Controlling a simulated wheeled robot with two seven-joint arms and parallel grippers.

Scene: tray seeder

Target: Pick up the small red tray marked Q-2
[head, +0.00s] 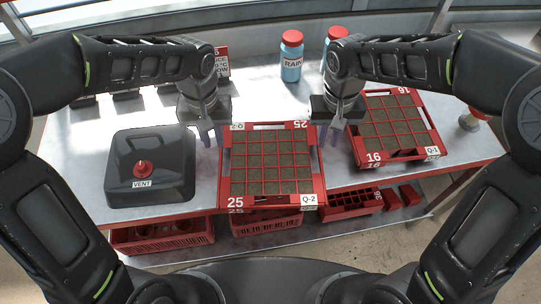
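The small red tray marked Q-2 (234,203) lies on the metal bench in the middle of the head view, its front side near the bench's front edge. It is a red grid over dark soil, with "25" at two corners and a white Q-2 label (309,199) at front right. My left gripper (212,137) is at the tray's back left corner, fingers pointing down and apart. My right gripper (330,136) is at the back right corner, fingers also down and apart. I cannot tell whether any finger touches the rim. Neither gripper holds anything visible.
A second red tray, Q-1 (432,151), lies to the right. A black VENT container (150,172) stands to the left. A blue RAIN bottle (291,58) and another bottle (337,34) stand behind. Red crates (165,240) sit on a lower shelf.

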